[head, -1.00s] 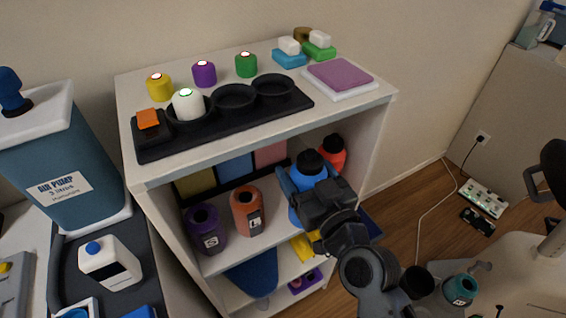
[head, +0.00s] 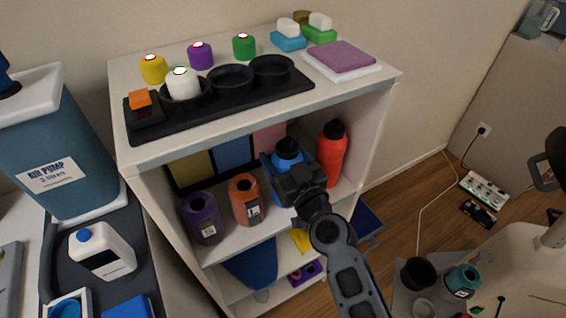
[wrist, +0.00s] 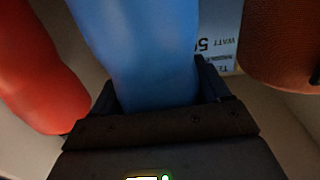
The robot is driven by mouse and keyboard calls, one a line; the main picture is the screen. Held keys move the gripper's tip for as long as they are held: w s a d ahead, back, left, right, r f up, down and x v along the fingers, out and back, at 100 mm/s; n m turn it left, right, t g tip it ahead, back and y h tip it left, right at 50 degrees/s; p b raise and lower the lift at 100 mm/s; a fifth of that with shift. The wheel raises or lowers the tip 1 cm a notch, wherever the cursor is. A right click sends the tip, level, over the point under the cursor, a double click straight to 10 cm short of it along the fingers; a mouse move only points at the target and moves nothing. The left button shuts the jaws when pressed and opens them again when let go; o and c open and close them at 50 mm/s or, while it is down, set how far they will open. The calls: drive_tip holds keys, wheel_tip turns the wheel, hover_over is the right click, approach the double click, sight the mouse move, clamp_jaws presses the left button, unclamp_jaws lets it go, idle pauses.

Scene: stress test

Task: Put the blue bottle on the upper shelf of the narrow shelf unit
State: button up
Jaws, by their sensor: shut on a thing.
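The blue bottle (head: 287,153) with a black cap is on the upper open level of the narrow shelf unit (head: 168,215), below its top board. My gripper (head: 290,178) is shut on the bottle. In the wrist view the blue bottle (wrist: 140,50) stands between the two fingers (wrist: 155,100). The bottle looks nearly upright. The gripper hides its lower part in the head view, so I cannot tell whether its base touches the board.
A red bottle (head: 331,155) stands close right of the blue one. Orange (head: 245,200) and purple (head: 203,218) bottles stand to the left. The unit's top holds a black tray (head: 220,106), several small jars and sponges. A yellow item (head: 301,240) lies on the level below.

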drive_tip(key=shift+w+a, duration=0.1)
drive_tip(key=shift+w, duration=0.05)
drive_tip(key=shift+f, duration=0.1)
drive_tip(key=o, duration=1.5)
drive_tip(key=shift+f, duration=0.1)
drive_tip(key=shift+r, duration=0.25)
drive_tip(key=b+v, duration=0.2)
drive_tip(key=v, duration=1)
drive_tip(key=shift+f, duration=0.15)
